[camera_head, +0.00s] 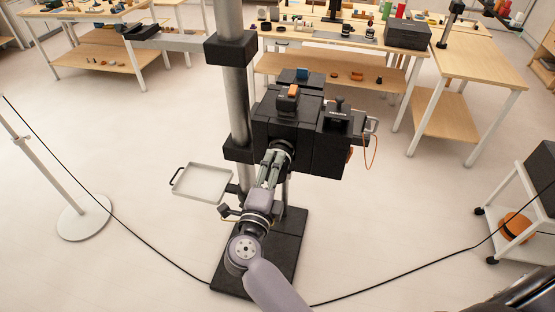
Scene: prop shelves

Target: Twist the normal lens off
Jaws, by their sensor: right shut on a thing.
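A large black camera (312,125) is mounted on a grey column (229,100) in the middle of the head view. The normal lens (281,146) sits at the camera's lower left front, partly hidden by the gripper. My right gripper (273,162) reaches up from below and is shut on the lens, its fingers on either side of it. The lens appears to be against the camera body; whether it has turned cannot be told. My left gripper is not in view.
A small white tray (178,181) on the stand juts out left of my right arm. Black cables cross the floor on both sides. A white cart (514,246) stands at right. Wooden tables with many props stand behind. The floor around the stand is mostly clear.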

